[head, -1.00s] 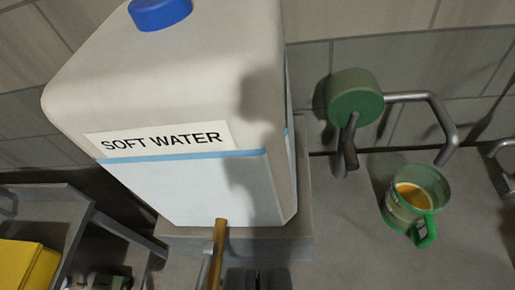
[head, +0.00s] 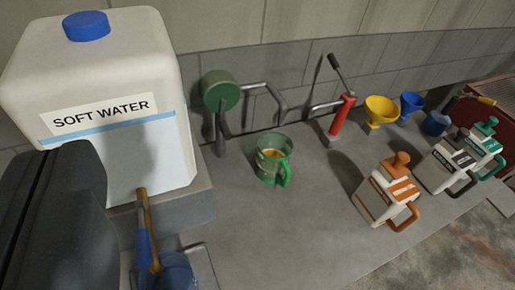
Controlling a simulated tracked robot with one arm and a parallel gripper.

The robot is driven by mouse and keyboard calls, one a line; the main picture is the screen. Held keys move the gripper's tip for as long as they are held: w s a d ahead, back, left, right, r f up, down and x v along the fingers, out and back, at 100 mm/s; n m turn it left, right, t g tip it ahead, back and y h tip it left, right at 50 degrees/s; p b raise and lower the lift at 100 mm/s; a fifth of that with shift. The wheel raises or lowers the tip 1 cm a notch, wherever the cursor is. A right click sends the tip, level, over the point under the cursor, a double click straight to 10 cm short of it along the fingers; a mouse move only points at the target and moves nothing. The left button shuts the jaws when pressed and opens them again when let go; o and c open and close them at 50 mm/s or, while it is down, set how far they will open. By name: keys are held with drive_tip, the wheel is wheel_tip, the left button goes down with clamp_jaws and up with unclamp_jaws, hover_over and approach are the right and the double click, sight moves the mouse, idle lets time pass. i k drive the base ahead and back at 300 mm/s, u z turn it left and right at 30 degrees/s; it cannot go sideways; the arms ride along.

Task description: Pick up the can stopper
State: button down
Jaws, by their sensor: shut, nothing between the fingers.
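Several cans stand at the right of the grey bench. The nearest is a white can (head: 386,196) with an orange-brown label and handle, and an orange-brown stopper (head: 400,162) sits in its top. Behind it are a can with a dark handle (head: 446,165) and a green one (head: 483,148), the latter with a green stopper (head: 487,127). Which stopper the task means I cannot tell. My gripper (head: 50,165), a large dark shape at the lower left, appears shut and empty, far left of the cans. It hides part of the water container.
A white SOFT WATER container (head: 150,160) with a blue cap (head: 87,25) stands left. A green measuring jug (head: 272,160), red pump (head: 342,117), yellow funnel (head: 379,110) and blue funnel (head: 411,103) are on the bench (head: 300,240). Bare bench lies between jug and cans.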

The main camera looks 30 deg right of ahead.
sight(395, 165)
drive_tip(key=z, duration=1.55)
drive_tip(key=k, duration=1.6)
drive_tip(key=z, duration=0.4)
drive_tip(key=i, duration=1.35)
drive_tip(key=z, duration=0.1)
